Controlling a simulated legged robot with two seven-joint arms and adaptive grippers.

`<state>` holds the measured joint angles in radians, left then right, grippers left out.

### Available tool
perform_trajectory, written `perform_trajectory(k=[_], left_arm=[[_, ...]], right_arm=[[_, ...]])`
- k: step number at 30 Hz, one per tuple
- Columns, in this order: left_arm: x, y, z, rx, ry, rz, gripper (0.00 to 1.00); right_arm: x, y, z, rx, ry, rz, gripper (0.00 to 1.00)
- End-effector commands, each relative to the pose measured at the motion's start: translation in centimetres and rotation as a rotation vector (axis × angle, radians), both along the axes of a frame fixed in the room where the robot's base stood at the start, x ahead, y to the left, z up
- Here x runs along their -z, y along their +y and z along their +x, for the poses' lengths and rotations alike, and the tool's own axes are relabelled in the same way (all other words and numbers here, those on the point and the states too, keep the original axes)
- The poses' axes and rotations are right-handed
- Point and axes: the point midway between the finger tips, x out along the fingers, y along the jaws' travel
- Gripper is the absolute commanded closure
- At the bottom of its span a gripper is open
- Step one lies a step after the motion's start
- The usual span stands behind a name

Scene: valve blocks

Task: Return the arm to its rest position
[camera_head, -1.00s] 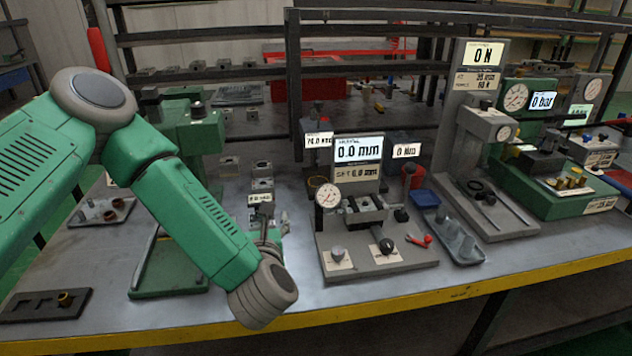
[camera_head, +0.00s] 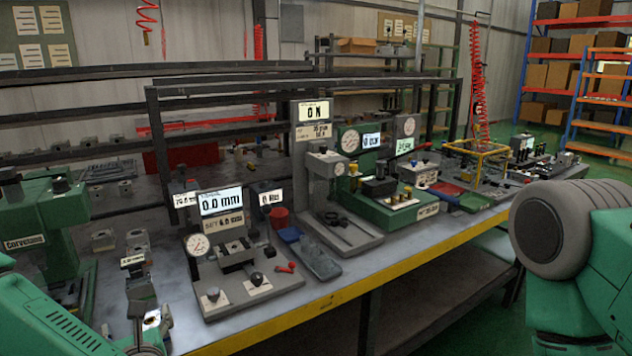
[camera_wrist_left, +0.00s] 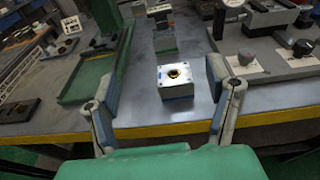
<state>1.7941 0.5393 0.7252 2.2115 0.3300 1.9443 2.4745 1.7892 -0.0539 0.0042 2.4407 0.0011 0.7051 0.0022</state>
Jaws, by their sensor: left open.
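My left arm (camera_head: 45,320) enters at the lower left of the head view, low over the bench front. In the left wrist view my left gripper (camera_wrist_left: 158,85) is open, with its two fingers wide apart and nothing held. A small metal valve block (camera_wrist_left: 175,80) with a brass-coloured hole sits on the bench, in view between the fingers; I cannot tell its exact distance from them. My right arm (camera_head: 565,230), green with a grey joint, fills the right edge of the head view. Its gripper is out of frame.
A gauge fixture (camera_head: 240,262) showing 0.0 mm stands mid-bench. A force stand (camera_head: 320,180) and a green pressure station (camera_head: 395,190) stand further right. A green press (camera_head: 45,235) is at the left. The bench's yellow front edge (camera_head: 290,315) borders open floor.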

Motion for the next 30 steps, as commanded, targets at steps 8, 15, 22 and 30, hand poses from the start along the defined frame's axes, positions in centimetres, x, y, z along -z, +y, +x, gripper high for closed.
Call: perform_trajectory(k=[8,15,22,30], left_arm=[[2.1,-2.5,-0.3,0.140,0.144,0.139,0.27],[5.3,-5.1,-1.8,0.355,0.344,0.359,0.27],[10.4,-7.9,-4.8,0.697,0.603,0.704,0.27],[18.8,-9.7,-14.5,1.466,0.928,1.458,0.27]], right_arm=[[0.0,0.1,0.0,-0.001,-0.001,0.001,0.60],[0.0,0.0,0.0,-0.001,-0.001,0.000,0.60],[0.0,0.0,0.0,-0.001,0.000,0.000,0.60],[0.0,0.0,0.0,-0.001,0.000,0.001,0.60]])
